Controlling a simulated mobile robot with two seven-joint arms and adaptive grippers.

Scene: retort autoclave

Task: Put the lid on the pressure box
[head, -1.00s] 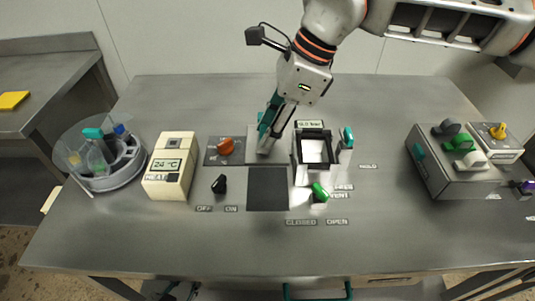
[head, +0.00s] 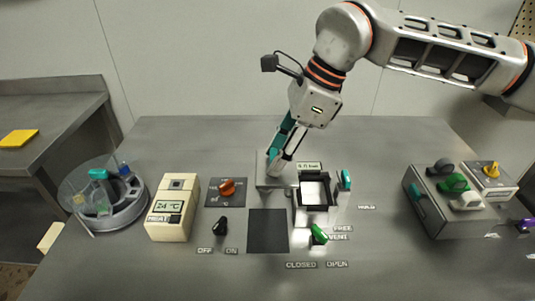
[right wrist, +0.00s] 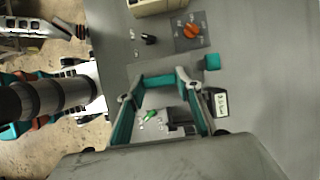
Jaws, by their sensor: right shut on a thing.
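The pressure box (head: 315,191) has pale walls and a black square rim, and its top is open in the head view. My right gripper (head: 275,161) is just left of and behind it. It is shut on the lid (head: 264,183), a flat grey plate beside the box's left side. The plate does not cover the opening. In the right wrist view my right gripper (right wrist: 157,85) has its teal fingers on either side of a teal bar. The fingers partly hide the box there. How high the lid hangs is hard to tell. My left gripper is not seen.
Left of the box are a dark square (head: 268,231), an orange dial (head: 227,187), a black knob (head: 220,226) and a heater unit (head: 171,209). A round rack (head: 108,203) stands at the far left. A knob panel (head: 448,203) stands at the right. A green knob (head: 319,234) is before the box.

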